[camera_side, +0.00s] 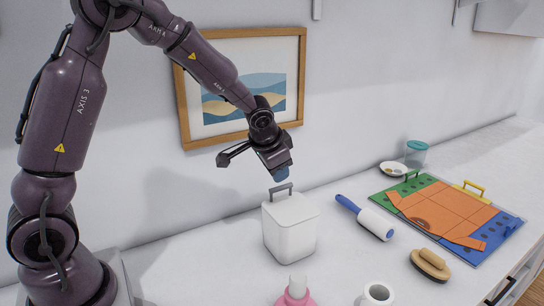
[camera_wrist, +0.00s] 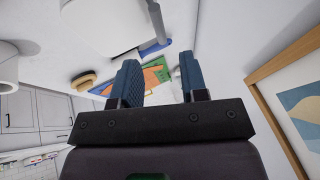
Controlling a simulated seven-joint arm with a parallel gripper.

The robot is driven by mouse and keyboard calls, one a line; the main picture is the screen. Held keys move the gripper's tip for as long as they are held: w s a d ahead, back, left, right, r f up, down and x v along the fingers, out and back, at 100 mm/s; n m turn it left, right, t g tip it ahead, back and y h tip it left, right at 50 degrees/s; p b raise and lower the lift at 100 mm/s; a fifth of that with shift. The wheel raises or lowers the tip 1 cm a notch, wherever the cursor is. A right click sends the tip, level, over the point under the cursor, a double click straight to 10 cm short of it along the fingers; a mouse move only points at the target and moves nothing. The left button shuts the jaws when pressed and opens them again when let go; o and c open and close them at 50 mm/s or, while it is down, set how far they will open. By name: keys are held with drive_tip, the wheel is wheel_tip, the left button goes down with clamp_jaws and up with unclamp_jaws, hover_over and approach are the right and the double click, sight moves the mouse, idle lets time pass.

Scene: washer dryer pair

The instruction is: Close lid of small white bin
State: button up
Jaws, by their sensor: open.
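The small white bin (camera_side: 290,236) stands on the counter in the side view. Its white top (camera_side: 293,208) looks flat and covered, though whether the lid is fully seated I cannot tell. A grey loop handle (camera_side: 281,189) stands up at the back edge of the top. My gripper (camera_side: 282,173) is just above this handle, apart from it as far as I can see. In the wrist view the bin (camera_wrist: 100,25) shows at the top, partly cut off, with the handle (camera_wrist: 157,22) at its right. My gripper's blue fingers (camera_wrist: 162,82) are apart with nothing between them.
A pink bottle (camera_side: 296,293) and white mug (camera_side: 376,294) stand in front. A colourful folding board (camera_side: 447,212) lies at right. A framed picture (camera_side: 245,82) hangs behind.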

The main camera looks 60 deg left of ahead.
drive_tip(key=shift+v, duration=2.3)
drive_tip(key=shift+f, duration=0.1)
drive_tip(key=s+d+r+h, duration=0.1)
drive_tip(key=s+d+r, duration=0.2)
drive_tip(key=s, duration=0.4)
drive_tip(key=s+d+r+h, duration=0.1)
drive_tip(key=s+d+r, duration=0.2)
drive_tip(key=s, duration=0.4)
drive_tip(key=s+d+r+n+t+h, duration=0.1)
drive_tip(key=s+d+r, duration=0.2)
drive_tip(key=s, duration=0.4)
drive_tip(key=shift+s+d+r, duration=0.25)
drive_tip(key=shift+s+d, duration=0.1)
drive_tip(key=shift+d, duration=0.35)
